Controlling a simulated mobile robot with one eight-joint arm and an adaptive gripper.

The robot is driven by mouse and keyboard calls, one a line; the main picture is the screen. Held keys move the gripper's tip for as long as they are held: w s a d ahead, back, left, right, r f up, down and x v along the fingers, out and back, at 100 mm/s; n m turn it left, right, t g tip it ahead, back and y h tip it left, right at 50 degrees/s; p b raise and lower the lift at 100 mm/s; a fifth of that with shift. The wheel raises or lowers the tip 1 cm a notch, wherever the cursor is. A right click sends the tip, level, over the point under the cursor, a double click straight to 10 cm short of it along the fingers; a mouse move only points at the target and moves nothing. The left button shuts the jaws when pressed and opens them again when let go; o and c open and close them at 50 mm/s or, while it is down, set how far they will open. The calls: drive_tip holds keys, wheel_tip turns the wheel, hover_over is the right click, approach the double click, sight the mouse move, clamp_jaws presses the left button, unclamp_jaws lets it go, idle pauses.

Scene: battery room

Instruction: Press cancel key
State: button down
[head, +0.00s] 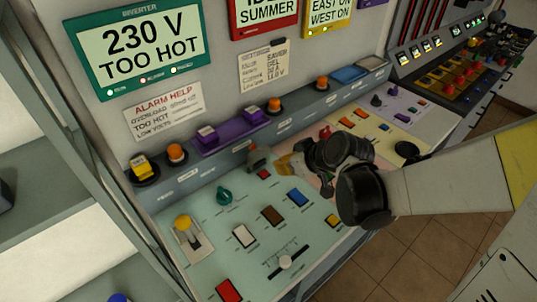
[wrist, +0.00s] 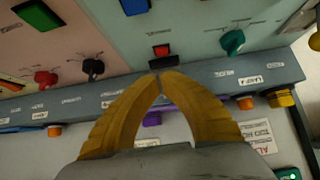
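I cannot read which key is labelled cancel. My gripper (head: 281,164) hangs over the back of the pale green panel (head: 205,258). Its yellow fingers are shut and empty, with their tips together in the wrist view (wrist: 160,76). Just beyond the tips is a small red key (wrist: 161,50), with a dark lever or block (wrist: 155,64) between; contact cannot be told. In the head view the red key (head: 263,174) is just left of the fingers. Nearby are a blue key (head: 297,198), a brown key (head: 272,215) and a white key (head: 244,236).
A green knob (head: 224,196), a yellow-topped lever (head: 184,225), a slider (head: 285,262) and a larger red key (head: 229,291) share the panel. A raised ledge behind carries purple keys (head: 238,119) and orange lamps. An inverter screen (head: 139,49) reads "230 V TOO HOT".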

drive_tip(key=b, duration=0.4)
approach(259, 167)
drive_tip(key=x, duration=0.5)
